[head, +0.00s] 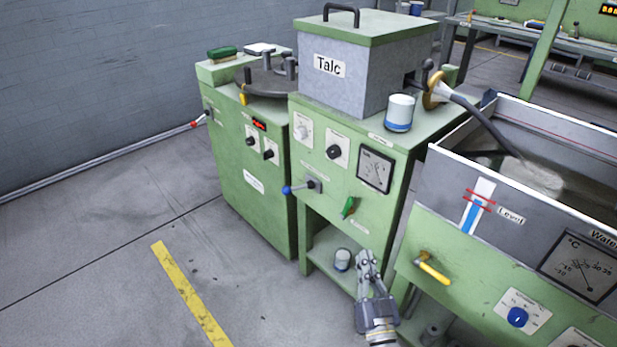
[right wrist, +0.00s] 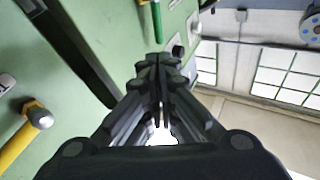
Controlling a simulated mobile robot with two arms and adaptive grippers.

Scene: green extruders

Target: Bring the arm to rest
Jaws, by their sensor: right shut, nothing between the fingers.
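My right gripper (head: 368,262) is in the lower middle of the head view, in front of the green extruder (head: 330,205). It points up, is shut and holds nothing. In the right wrist view the closed fingers (right wrist: 158,70) meet in the middle of the picture, with green machine fronts on the left. My left gripper does not show in either view.
A yellow-handled valve (head: 433,268) on the water tank (head: 500,235) is right of the gripper. A green handle (head: 348,207) and a blue-knobbed lever (head: 300,187) stick out nearby. A small cup (head: 342,260) stands on the lower shelf. Floor at left is clear.

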